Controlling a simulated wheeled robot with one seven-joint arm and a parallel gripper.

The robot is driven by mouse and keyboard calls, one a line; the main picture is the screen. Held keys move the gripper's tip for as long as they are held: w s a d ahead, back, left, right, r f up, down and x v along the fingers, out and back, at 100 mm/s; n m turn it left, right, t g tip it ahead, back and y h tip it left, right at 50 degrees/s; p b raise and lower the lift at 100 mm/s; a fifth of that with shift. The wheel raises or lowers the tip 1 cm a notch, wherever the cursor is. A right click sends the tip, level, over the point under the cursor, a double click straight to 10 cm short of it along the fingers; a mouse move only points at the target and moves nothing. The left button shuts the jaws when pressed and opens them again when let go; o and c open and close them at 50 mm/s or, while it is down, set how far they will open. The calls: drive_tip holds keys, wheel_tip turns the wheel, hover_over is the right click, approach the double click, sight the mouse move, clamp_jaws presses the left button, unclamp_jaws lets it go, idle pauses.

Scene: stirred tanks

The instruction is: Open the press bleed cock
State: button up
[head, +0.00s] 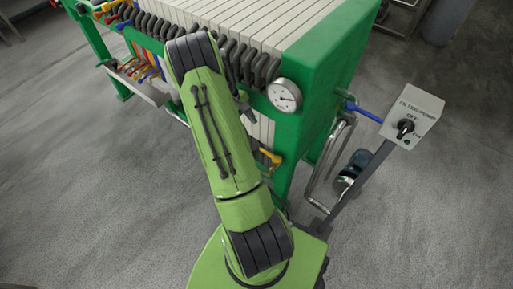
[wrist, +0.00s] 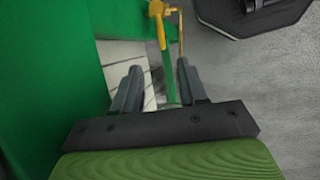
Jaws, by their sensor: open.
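The press bleed cock appears to be the small yellow-handled cock (head: 270,157) low on the green end of the filter press, just right of my arm in the head view. In the wrist view a yellow handle and fitting (wrist: 159,22) show at the top, beyond the fingertips. My gripper (wrist: 158,75) is open, with nothing between its two grey fingers. The yellow handle is apart from the fingers. In the head view my arm hides most of the gripper.
The green press frame (head: 325,65) carries a round gauge (head: 285,96). A blue-handled valve (head: 366,113), bent pipes and a filter power box (head: 412,115) on a post stand to the right. A green wall (wrist: 45,70) fills the wrist view's left. Open floor lies to the right.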

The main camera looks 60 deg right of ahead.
sight(266, 152)
drive_tip(key=b+x, duration=0.4)
drive_tip(key=x, duration=1.1)
clamp_jaws()
